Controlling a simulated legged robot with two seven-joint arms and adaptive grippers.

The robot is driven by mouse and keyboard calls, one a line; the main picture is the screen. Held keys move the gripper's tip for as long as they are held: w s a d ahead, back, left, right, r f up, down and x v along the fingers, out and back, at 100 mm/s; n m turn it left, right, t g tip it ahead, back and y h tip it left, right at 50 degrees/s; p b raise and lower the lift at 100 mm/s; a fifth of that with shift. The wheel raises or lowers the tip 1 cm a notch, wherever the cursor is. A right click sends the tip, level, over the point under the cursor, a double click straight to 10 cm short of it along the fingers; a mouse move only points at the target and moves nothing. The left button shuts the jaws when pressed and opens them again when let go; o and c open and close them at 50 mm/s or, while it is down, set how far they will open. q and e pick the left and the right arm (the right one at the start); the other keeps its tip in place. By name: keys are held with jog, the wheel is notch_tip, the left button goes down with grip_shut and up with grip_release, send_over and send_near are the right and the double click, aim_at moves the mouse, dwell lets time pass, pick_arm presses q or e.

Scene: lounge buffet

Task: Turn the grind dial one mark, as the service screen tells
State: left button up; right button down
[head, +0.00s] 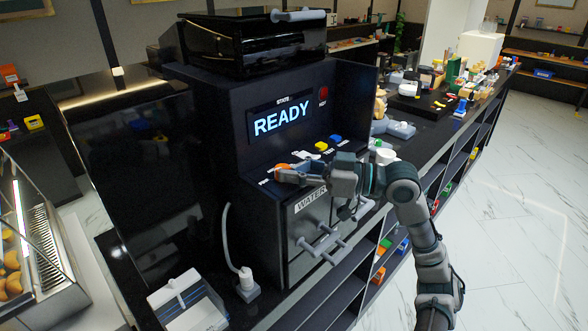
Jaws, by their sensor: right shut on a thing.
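The black machine carries a service screen (281,121) that reads READY in light blue letters under a small STATE label. An orange dial (281,167) sits at the left of the control ledge below the screen, partly hidden by my right gripper. My right gripper (284,176) reaches in from the right and is shut on the orange dial. Its marks and label are too small to read. My left gripper is not in view.
Yellow (321,146) and blue (336,139) buttons sit right of the dial. A red button (323,92) is beside the screen. The WATER drawer (310,201) and grey handles (320,243) are below. A white cup (385,156) and small items crowd the counter at right.

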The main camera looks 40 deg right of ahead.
jog(key=shift+d+r, duration=0.1)
jog(key=shift+w+a, duration=0.15)
jog(key=shift+a, duration=0.05)
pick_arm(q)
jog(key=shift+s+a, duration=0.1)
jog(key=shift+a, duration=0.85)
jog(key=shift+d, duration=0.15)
pick_arm(e)
jog(key=shift+w+r, duration=0.1)
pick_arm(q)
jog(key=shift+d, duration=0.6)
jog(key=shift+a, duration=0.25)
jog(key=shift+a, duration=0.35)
